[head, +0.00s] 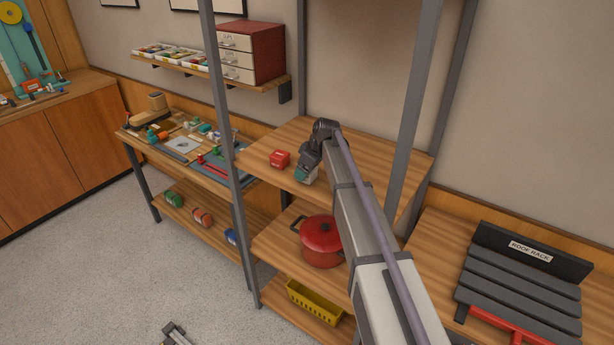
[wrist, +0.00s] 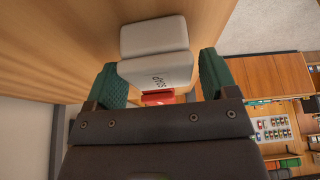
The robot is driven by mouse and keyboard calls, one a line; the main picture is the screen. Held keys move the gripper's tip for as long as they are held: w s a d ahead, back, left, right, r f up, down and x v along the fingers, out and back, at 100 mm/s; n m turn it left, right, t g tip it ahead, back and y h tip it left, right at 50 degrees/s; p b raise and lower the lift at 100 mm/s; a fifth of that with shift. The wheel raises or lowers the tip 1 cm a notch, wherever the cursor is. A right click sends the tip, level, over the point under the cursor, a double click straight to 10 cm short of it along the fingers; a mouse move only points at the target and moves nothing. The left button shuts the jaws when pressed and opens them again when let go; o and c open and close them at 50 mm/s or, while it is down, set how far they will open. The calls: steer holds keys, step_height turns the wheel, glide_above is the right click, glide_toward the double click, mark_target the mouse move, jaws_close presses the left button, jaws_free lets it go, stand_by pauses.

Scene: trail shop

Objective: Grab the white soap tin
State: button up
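A small red tin (head: 280,159) sits on the same shelf (head: 375,158), just left of my gripper; it also shows in the wrist view (wrist: 157,98). Grey uprights (head: 222,110) frame the shelf. A red pot (head: 321,242) stands on the shelf below. The shelf's right part is clear.

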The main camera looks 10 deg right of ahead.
steer(key=c, duration=0.8)
steer(key=shift+r+p, duration=0.5)
step_height(320, 180, up, 3)
steer(key=p, duration=0.3)
steer(key=shift+r, duration=0.1)
steer(key=s+a, duration=1.2)
steer(key=a, duration=0.1)
steer(key=shift+s+f, duration=0.35)
